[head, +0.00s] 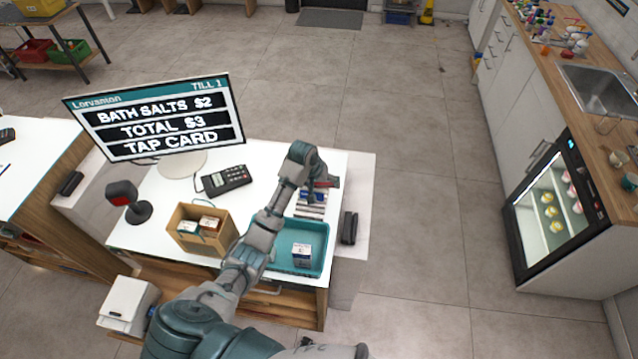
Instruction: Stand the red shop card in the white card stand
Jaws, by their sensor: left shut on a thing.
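My left gripper (314,188) reaches over the far right part of the white counter, pointing down. It is shut on the red shop card (333,181), of which a dark red part shows at the gripper's right side. The white card stand (310,211) seems to be the striped white and dark piece just in front of the gripper, with something blue beside it. The gripper hides part of the stand, and I cannot tell whether the card touches it. My right gripper is not in view.
A teal tray (325,238) with a small white box (302,255) lies in front of the stand. A wooden box (206,247), a card reader (226,180), a scanner (128,201) and a till screen (160,118) stand to the left. A black device (349,228) is at the right edge.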

